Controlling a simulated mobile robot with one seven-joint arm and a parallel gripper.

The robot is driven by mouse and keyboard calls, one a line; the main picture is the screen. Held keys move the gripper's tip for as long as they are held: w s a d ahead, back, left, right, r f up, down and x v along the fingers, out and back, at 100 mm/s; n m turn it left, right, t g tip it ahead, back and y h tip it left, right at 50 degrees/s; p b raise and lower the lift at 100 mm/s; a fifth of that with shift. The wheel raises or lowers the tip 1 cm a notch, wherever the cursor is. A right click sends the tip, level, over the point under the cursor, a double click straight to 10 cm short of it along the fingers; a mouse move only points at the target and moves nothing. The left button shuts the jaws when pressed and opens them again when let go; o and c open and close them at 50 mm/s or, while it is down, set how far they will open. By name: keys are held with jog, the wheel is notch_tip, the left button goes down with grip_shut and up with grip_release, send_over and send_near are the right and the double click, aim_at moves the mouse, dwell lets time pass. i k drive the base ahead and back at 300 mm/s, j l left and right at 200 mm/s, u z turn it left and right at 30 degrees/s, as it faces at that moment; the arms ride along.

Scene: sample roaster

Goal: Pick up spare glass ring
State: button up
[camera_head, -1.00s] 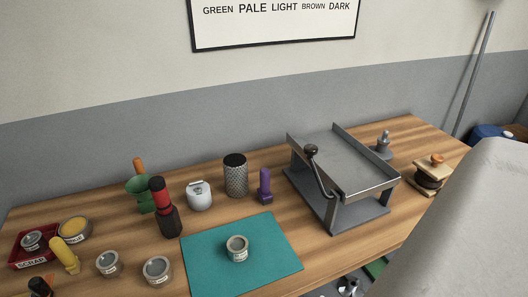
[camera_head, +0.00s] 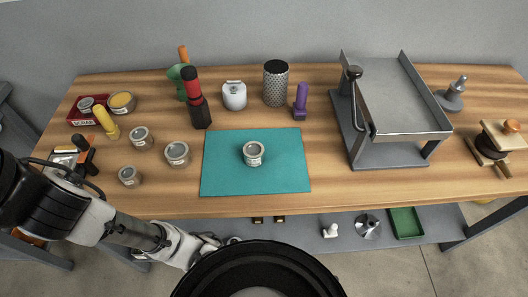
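I cannot tell which item is the spare glass ring. One small round, grey-topped container with a white label (camera_head: 254,153) sits on the teal mat (camera_head: 225,180). Similar round containers (camera_head: 177,153) stand on the wood left of the mat, one of them farther back (camera_head: 142,139) and a smaller one nearer the front edge (camera_head: 130,176). My gripper (camera_head: 208,243) is low at the bottom left, in front of the bench's front edge and apart from these containers. Its fingers are small and partly hidden by a large black round shape, so its opening is unclear.
A red tray (camera_head: 77,117), a yellow-handled tool (camera_head: 106,122), a red and black bottle (camera_head: 196,98), a white canister (camera_head: 234,95), a mesh cylinder (camera_head: 276,83) and a purple-handled tool (camera_head: 300,102) stand behind. A grey metal machine (camera_head: 395,105) fills the right. A lower shelf (camera_head: 290,232) holds a green tray (camera_head: 406,222).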

aim_at(253, 151)
jog(key=k+u, duration=0.15)
jog(key=u, duration=0.2)
jog(key=k+u, duration=0.15)
jog(key=u, duration=0.2)
jog(key=k+j+u, duration=0.15)
jog(key=u, duration=0.2)
